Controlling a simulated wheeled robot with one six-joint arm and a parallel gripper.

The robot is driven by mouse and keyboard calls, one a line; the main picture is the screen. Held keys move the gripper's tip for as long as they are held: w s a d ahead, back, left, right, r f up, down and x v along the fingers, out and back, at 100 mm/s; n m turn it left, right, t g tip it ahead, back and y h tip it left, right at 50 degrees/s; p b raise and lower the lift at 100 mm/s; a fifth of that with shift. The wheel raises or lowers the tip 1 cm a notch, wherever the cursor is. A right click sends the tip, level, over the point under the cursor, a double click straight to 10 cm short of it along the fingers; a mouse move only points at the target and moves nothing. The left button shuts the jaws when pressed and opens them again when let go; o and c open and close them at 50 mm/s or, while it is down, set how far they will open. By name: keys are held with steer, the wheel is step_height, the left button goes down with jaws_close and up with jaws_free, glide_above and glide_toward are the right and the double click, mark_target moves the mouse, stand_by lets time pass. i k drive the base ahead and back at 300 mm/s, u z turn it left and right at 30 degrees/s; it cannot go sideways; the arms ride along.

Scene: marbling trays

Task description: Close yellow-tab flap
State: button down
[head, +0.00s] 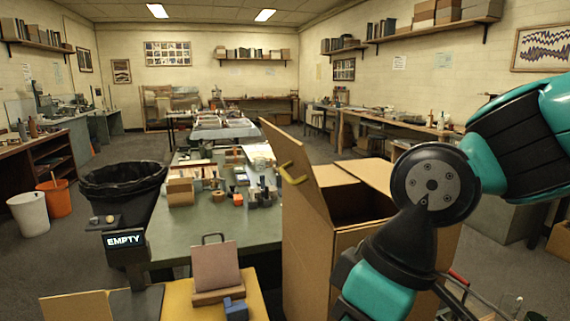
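A tall open cardboard box (310,250) stands right of the green table. Its left flap (300,160) stands raised, leaning up and to the left. A yellow tab (293,180), shaped like a handle, sits on that flap. Another flap (368,173) lies outward at the back right. The box's opening is dark, and I cannot see what is inside. My teal and black arm crosses in front of the box's right side and hides part of it. My gripper is not visible in this view.
The green table (220,228) holds blocks and small tools. An orange bench (180,300) in front carries a brown upright panel (215,266) and a blue block (236,309).

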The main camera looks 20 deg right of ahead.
mark_target(292, 159)
steer(key=u, duration=2.7)
steer(key=i, duration=1.75)
steer(key=z, duration=2.8)
steer(key=i, duration=0.5)
steer(key=z, duration=0.05)
